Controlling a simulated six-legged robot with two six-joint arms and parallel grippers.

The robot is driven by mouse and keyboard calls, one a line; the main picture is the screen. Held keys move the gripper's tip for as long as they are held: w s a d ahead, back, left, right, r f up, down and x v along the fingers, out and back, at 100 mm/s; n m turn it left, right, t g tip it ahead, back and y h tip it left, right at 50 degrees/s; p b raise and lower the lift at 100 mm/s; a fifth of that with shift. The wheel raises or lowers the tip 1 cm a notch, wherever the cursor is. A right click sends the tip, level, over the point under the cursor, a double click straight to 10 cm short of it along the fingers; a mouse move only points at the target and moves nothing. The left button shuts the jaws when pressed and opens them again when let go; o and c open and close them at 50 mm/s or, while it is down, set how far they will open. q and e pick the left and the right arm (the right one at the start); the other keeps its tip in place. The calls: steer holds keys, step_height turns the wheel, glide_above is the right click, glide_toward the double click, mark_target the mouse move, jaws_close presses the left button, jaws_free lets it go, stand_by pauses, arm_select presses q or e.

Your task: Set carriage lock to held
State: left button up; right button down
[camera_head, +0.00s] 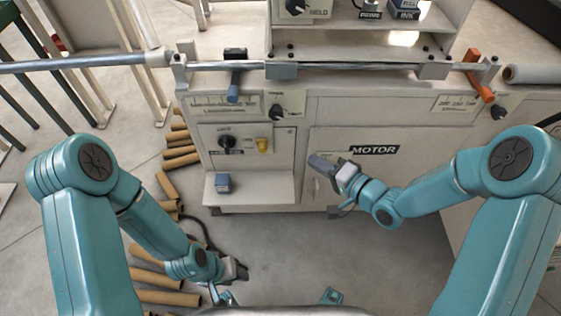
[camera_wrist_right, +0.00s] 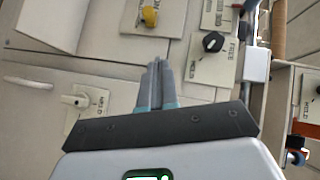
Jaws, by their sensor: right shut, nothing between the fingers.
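A black knob (camera_head: 277,112) sits on a small white plate on the machine's front face, below the long rail. In the right wrist view a black knob (camera_wrist_right: 213,42) has FREE and HELD printed on its plate; its pointer setting is too small to tell. Another plate reading HELD, with a dark knob (camera_head: 295,6), is at the top. I cannot tell which is the carriage lock. My right gripper (camera_head: 318,162) is shut and empty in front of the MOTOR panel, below and right of the lower knob. It also shows in the right wrist view (camera_wrist_right: 158,66). My left gripper (camera_head: 240,270) is low over the floor; its jaws are unclear.
A yellow knob (camera_head: 263,145) and another black knob (camera_head: 228,143) share a panel at the left. A white lever (camera_wrist_right: 75,100) by a HELD label is near my right gripper. An orange handle (camera_head: 479,88) hangs at the right. Brown tubes (camera_head: 160,278) lie on the floor.

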arm_select(q)
steer(key=shift+f+b, duration=0.3)
steer(key=shift+f, duration=0.35)
arm_select(e)
steer(key=shift+w+f, duration=0.25)
steer(key=shift+f, duration=0.35)
arm_select(q)
steer(key=shift+w, duration=0.15)
arm_select(e)
steer(key=shift+w, duration=0.1)
steer(key=b, duration=0.2)
glide_toward(266, 146)
steer(key=w+a+f, duration=0.1)
steer(key=w+a, duration=0.1)
steer(key=w, duration=0.2)
arm_select(q)
steer(key=shift+f, duration=1.25)
arm_select(e)
steer(key=shift+w+a+f, duration=0.1)
steer(key=shift+a+f, duration=0.05)
steer(key=shift+a, duration=0.3)
steer(key=shift+w+a+f, duration=0.1)
steer(key=shift+a+f, duration=0.05)
steer(key=shift+a, duration=0.25)
steer(key=shift+a, duration=0.1)
